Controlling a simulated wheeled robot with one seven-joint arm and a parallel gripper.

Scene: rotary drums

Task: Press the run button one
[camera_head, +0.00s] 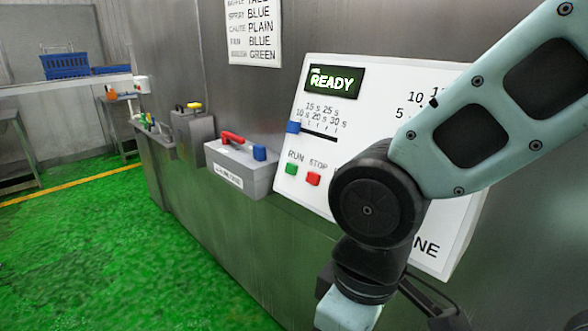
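The white control panel (283,186) is fixed at an angle on the steel machine front. The green button (291,169) sits under the label RUN at its lower left. A red button (313,179) sits beside it under STOP. A blue slider knob (293,127) stands at the left end of a scale. My arm crosses in front of the panel's right part and hides it. My gripper is at the bottom right, mostly cut off or hidden behind my wrist, and its fingertips do not show.
A grey box (240,172) with a red handle (236,140) and a blue knob juts out left of the panel. Another grey box (192,134) with a yellow top part is farther left. A blue crate (66,65) stands on a far shelf. The green floor (95,250) is open at left.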

